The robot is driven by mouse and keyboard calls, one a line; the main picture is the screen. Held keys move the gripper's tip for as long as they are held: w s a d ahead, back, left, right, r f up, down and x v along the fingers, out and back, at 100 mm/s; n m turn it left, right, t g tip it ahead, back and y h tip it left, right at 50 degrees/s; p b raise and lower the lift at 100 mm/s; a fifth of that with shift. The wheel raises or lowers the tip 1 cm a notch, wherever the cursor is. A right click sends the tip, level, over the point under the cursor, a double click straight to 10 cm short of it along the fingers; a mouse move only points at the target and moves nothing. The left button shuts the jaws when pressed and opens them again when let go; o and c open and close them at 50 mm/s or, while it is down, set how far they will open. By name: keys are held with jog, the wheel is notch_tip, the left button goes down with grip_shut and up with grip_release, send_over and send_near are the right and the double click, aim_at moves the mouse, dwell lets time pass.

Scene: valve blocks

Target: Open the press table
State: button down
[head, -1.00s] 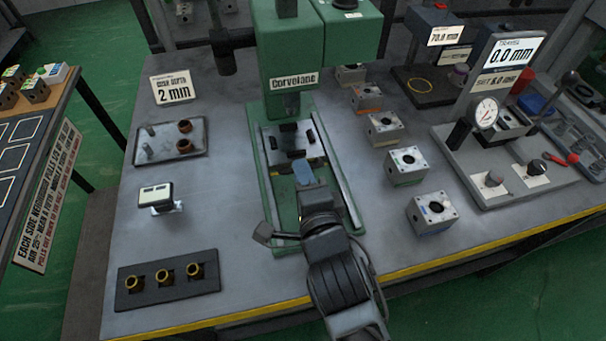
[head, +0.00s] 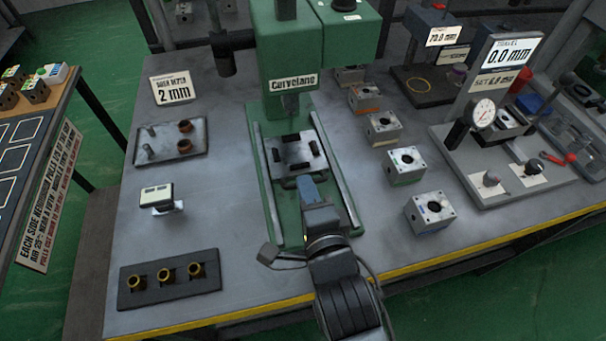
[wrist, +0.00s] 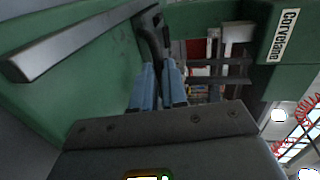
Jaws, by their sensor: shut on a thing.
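The press table, a grey plate with dark slots (head: 297,153), sits on rails in the green press base (head: 262,205), forward of the press head (head: 290,60). My gripper (head: 307,187) is at the front edge of this table, low over the base. In the wrist view, the blue fingers of my gripper (wrist: 160,88) are closed around a dark bar-like handle (wrist: 152,45). My wrist hides part of the handle and the front of the base in the head view.
Several valve blocks (head: 405,164) stand in a row right of the press. A gauge fixture (head: 484,113) is further right. The front bench edge is yellow.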

jog(key=v, duration=0.3)
jog(key=f+v, duration=0.1)
jog(key=v, duration=0.2)
jog(key=f+p+v, duration=0.1)
jog(key=v, duration=0.2)
jog(key=shift+s+d, duration=0.15)
jog(key=shift+s, duration=0.25)
jog(key=c, duration=1.2)
grip_release()
jog(key=shift+o, duration=0.2)
jog(key=v, duration=0.7)
jog(key=shift+s+b, duration=0.35)
jog(key=shift+b, duration=0.1)
jog(key=shift+d+r, duration=0.1)
jog(key=shift+d, duration=0.1)
